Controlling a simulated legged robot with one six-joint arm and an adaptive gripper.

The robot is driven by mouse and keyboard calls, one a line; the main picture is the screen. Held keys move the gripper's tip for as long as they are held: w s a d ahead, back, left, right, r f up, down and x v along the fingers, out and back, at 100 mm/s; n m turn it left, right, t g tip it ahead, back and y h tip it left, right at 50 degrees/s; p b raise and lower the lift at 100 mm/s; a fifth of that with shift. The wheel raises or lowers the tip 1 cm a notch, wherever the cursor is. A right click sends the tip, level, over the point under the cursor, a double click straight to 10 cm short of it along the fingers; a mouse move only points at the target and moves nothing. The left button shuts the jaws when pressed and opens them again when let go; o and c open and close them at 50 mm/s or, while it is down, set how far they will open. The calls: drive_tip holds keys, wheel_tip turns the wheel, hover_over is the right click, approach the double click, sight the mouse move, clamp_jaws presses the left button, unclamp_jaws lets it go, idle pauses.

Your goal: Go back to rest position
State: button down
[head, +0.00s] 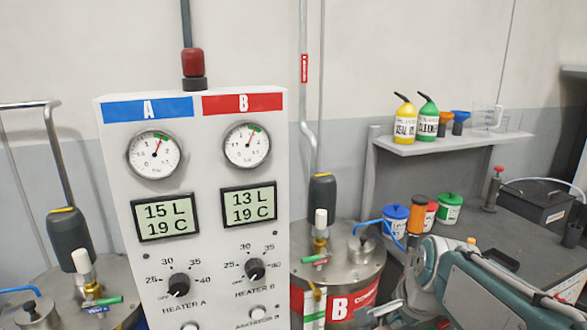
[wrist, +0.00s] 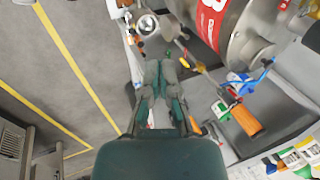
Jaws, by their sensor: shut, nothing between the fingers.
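My gripper (wrist: 161,70) shows in the middle of the wrist view, teal and grey, with its fingertips close together and nothing held between them. In the head view my teal and grey arm fills the lower right corner, in front of the workbench, and part of the gripper (head: 384,312) shows at the bottom edge. It looks apart from the control panel (head: 208,222) on its left. The steel tank marked B (head: 335,262) is behind and left of it; this tank also shows at the top of the wrist view (wrist: 212,22).
A dark workbench (head: 520,235) holds several coloured-lid pots and a black box (head: 541,207). A shelf (head: 450,142) carries a yellow bottle (head: 405,119) and a green bottle (head: 427,121). In the wrist view, grey floor with yellow lines (wrist: 72,62) lies open at left.

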drive_tip(key=s+a+n+t, duration=0.1)
drive_tip(key=s+a+n, duration=0.1)
drive_tip(key=s+n, duration=1.1)
drive_tip(key=shift+s+a+n+h, duration=0.35)
drive_tip(key=shift+s+n+h, duration=0.05)
drive_tip(key=shift+s, duration=0.25)
